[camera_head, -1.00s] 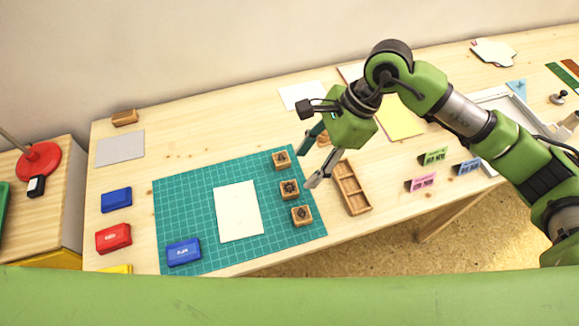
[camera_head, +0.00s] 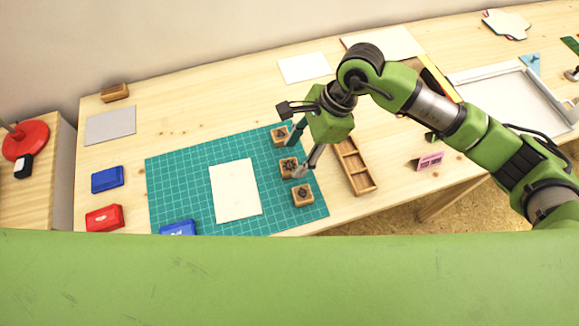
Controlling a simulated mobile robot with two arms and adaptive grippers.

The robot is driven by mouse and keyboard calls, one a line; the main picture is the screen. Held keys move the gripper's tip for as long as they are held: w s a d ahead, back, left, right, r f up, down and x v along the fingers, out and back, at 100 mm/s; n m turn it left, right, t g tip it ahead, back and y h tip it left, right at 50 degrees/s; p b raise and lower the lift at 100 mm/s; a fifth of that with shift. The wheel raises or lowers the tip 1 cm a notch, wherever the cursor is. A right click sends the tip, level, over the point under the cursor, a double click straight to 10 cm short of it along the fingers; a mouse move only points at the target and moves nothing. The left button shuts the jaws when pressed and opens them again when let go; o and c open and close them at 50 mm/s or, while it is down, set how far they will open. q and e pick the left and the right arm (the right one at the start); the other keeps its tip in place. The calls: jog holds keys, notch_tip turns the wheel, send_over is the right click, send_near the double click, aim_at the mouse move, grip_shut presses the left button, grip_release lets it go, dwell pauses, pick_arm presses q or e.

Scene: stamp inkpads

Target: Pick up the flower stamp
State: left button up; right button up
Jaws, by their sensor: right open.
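Three small wooden block stamps stand in a column on the right side of the green cutting mat (camera_head: 185,190): a far stamp (camera_head: 278,137), a middle stamp (camera_head: 287,168) and a near stamp (camera_head: 302,195). Each has a dark mark on top. The marks are too small to tell which one is the flower. My right gripper (camera_head: 299,152) is open, its fingers pointing down-left by the middle stamp. One finger overlaps the far stamp's edge in the picture, the other the middle stamp's right edge. Contact cannot be told. My left gripper is not in view.
A blank cream card (camera_head: 235,190) lies on the mat. Blue (camera_head: 107,179) and red (camera_head: 104,218) inkpads sit left of it, and another blue pad (camera_head: 178,228) is at its front edge. A wooden compartment tray (camera_head: 354,166) lies close right of the gripper.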

aim_at(291, 165)
jog(key=b+x, duration=0.1)
jog(key=x, duration=0.2)
jog(key=shift+s+d+f, duration=0.1)
jog(key=shift+s, duration=0.1)
jog(key=shift+f, duration=0.3)
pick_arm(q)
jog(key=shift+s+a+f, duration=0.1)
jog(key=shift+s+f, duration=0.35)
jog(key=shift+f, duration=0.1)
pick_arm(e)
jog(key=c, duration=1.1)
jog(key=shift+r, duration=0.2)
jog(key=shift+r, duration=0.2)
notch_tip(291, 165, up, 2)
jog(key=shift+r+p, duration=0.15)
jog(key=shift+p, duration=0.4)
pick_arm(q)
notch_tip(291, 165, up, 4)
jog(key=p, duration=0.3)
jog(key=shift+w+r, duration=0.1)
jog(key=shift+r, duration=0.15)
pick_arm(e)
jog(key=s+a+r, duration=0.2)
jog(key=s+r, duration=0.1)
jog(key=s, duration=0.1)
jog(key=s+a+r, duration=0.3)
jog(key=s, duration=0.1)
jog(key=s+a+r, duration=0.3)
jog(key=r, duration=0.1)
jog(key=shift+s, duration=0.4)
